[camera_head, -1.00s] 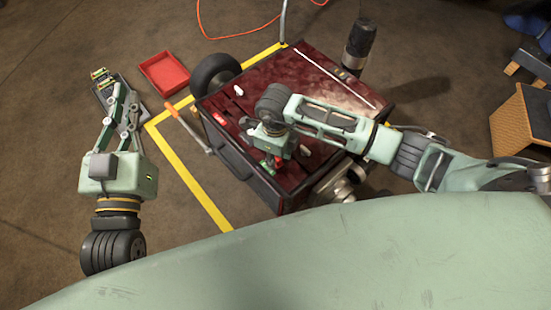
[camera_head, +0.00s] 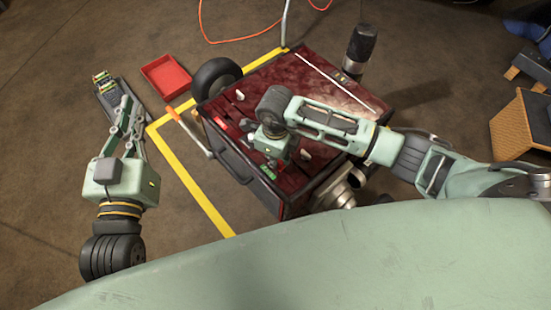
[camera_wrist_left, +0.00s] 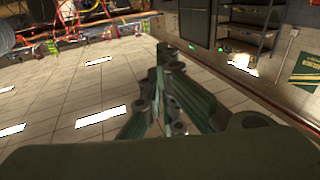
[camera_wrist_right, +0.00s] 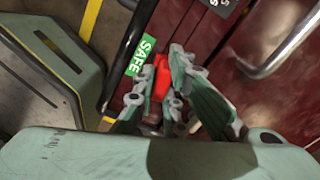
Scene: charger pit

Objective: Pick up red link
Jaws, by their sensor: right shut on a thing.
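The red link (camera_wrist_right: 160,82) shows in the right wrist view between the fingers of my right gripper (camera_wrist_right: 166,100). The gripper is shut on it. Beside the link is a green SAFE label (camera_wrist_right: 141,56) on the dark red unit. In the head view my right gripper (camera_head: 273,158) is low over the front part of the dark red unit (camera_head: 315,90), and the link is mostly hidden there. I cannot tell whether the link is clear of its seat. My left gripper (camera_head: 127,102) is away to the left over the floor, its fingers together and empty.
A red tray (camera_head: 165,76) and a dark tray (camera_head: 112,100) with small green-ended parts lie on the floor at left. A wheel (camera_head: 215,77) and an orange-handled lever (camera_head: 190,130) flank the unit. A wicker crate (camera_head: 515,125) stands at right.

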